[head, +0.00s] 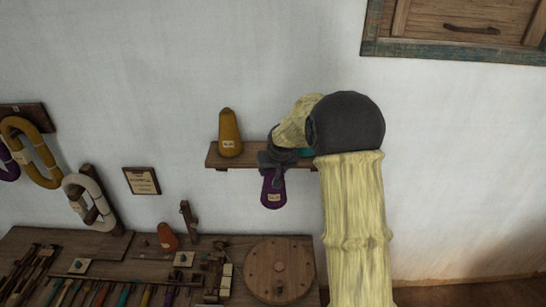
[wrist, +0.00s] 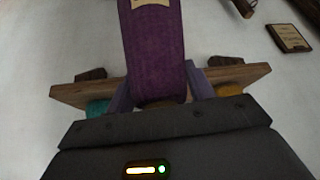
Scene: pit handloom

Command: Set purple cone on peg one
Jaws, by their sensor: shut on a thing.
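The purple cone (head: 272,192) is held by my gripper (head: 274,168) in front of the wall shelf in the head view. The gripper grips its upper part, and the cone hangs below with a pale tag on it. In the wrist view the purple cone (wrist: 155,45) runs up from between the two fingers of my gripper (wrist: 160,88), which is shut on it. Two small pale square pieces, one at the table's left (head: 78,266) and one near its middle (head: 184,259), show on the table. I cannot tell which thing is peg one.
A yellow cone (head: 229,135) stands on the wall shelf (head: 213,160); a teal thing (head: 304,152) there is mostly hidden by my arm. On the table (head: 120,243) are an orange cone (head: 167,238), a round wooden disc (head: 279,270) and several tools. Yarn hanks (head: 32,150) hang left.

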